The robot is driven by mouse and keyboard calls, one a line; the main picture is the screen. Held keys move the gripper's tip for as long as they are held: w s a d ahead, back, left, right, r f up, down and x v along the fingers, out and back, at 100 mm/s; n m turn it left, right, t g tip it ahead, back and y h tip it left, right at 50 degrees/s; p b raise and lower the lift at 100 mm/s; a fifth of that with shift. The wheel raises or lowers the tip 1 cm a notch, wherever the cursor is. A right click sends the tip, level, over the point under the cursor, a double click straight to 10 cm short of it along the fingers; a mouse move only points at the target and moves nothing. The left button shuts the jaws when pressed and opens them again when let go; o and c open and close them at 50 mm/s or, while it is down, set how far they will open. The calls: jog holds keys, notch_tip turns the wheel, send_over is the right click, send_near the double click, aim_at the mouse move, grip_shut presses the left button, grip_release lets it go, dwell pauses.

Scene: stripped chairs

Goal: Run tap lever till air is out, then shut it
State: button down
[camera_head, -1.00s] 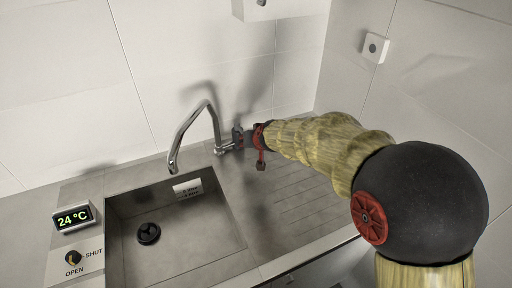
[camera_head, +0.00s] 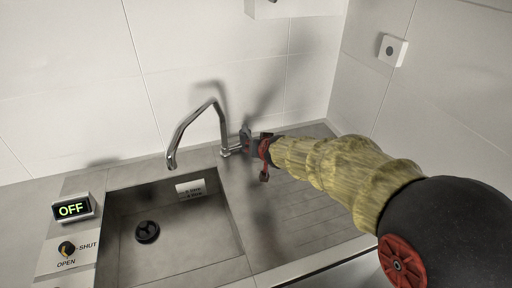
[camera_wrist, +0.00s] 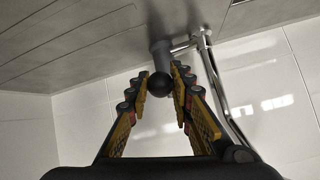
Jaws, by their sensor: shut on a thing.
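A chrome tap (camera_head: 205,112) arches over the sink (camera_head: 238,232) at its back edge, and no stream of water shows under its spout. My gripper (camera_head: 246,142) is at the right side of the tap's base. In the wrist view its fingers (camera_wrist: 163,78) are closed around the tap lever (camera_wrist: 160,84), a grey stem with a dark ball end. In the head view the fingers mostly hide the lever. The display (camera_head: 72,208) left of the sink reads OFF. A knob (camera_head: 66,248) below it has SHUT and OPEN labels; its exact setting is too small to tell.
The ribbed drainboard (camera_head: 300,208) lies clear right of the sink, under my arm. A small printed label (camera_head: 190,189) is on the sink's back wall. Tiled walls close in behind and right. A white box (camera_head: 296,6) hangs above, and a white switch (camera_head: 392,50) is on the right wall.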

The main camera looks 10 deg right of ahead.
jog(key=shift+f, duration=0.1)
jog(key=c, duration=1.6)
grip_release()
jog(key=shift+o, duration=0.2)
jog(key=v, duration=1.2)
jog(key=shift+s+f, duration=0.1)
jog(key=shift+s, duration=0.05)
jog(key=s+f+n+g, duration=0.1)
jog(key=s+f+g, duration=0.2)
jog(key=s+f, duration=0.35)
jog(key=s+d+r, duration=0.2)
jog(key=s, duration=0.5)
jog(key=s+d+r+g+h, duration=0.1)
jog(key=s+d+r, duration=0.1)
jog(key=s, duration=0.6)
jog(key=s+d+r, duration=0.2)
jog(key=s+d, duration=0.2)
jog(key=s, duration=0.4)
jog(key=shift+g+h, duration=0.3)
jog(key=shift+g, duration=0.1)
